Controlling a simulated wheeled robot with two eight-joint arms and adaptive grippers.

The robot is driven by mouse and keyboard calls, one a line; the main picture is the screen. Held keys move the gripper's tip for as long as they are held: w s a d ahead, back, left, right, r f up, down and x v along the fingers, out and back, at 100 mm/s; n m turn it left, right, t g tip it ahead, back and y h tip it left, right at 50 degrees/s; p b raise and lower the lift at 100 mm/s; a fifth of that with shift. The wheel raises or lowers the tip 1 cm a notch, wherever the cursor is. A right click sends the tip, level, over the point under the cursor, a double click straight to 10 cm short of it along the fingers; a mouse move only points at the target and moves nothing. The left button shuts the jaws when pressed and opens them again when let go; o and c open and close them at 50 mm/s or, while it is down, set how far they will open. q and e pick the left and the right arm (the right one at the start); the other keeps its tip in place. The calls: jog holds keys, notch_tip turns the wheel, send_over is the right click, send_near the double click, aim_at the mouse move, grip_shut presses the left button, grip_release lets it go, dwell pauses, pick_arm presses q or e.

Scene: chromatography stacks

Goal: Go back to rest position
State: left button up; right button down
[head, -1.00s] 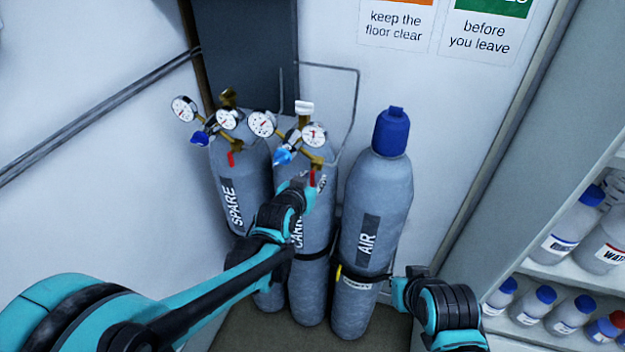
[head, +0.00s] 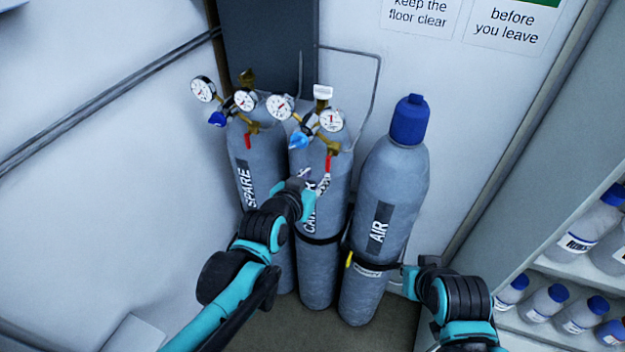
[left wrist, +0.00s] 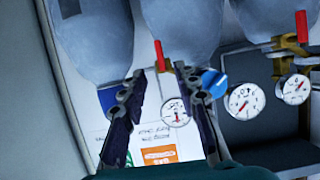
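My left gripper (head: 310,182) is in front of the middle cylinder (head: 317,267), below its regulator. In the left wrist view my left gripper (left wrist: 160,78) has its two dark fingers spread apart. A pressure gauge (left wrist: 175,112) and a red lever (left wrist: 160,55) show in the gap, beyond the fingertips and not gripped. The middle cylinder's regulator has two gauges, a blue knob (head: 299,140) and a red lever (head: 328,163). My right gripper (head: 411,280) is low, beside the AIR cylinder's base; its fingers are too small and turned to read.
The SPARE cylinder (head: 240,150) stands left and the blue-capped AIR cylinder (head: 398,190) right, held by a dark strap (head: 375,265). A wire frame (head: 378,75) rises behind. A shelf (head: 572,272) with several bottles is at the right.

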pick_arm(q)
jog(key=shift+s+a+r, duration=0.15)
jog(key=shift+s+r, duration=0.05)
jog(key=shift+s, duration=0.35)
jog(key=s+a+f+n+g+y+b, duration=0.1)
jog(key=s+a+f+b, duration=0.3)
jog(key=f, duration=0.4)
jog(key=s+a+f+n+g+y+b, duration=0.1)
jog(key=s+a+f+g+b, duration=0.2)
jog(key=s+a+f+b, duration=0.2)
jog(key=s+a+f+n+g+y+b, duration=0.1)
jog(key=s+a+f+b, duration=0.3)
jog(key=s+f+b, duration=0.4)
notch_tip(320, 180, down, 5)
jog(key=shift+a+n+g+y+b, duration=0.3)
jog(key=shift+n+g+y+b, duration=0.1)
jog(key=shift+y, duration=0.2)
jog(key=shift+s, duration=0.15)
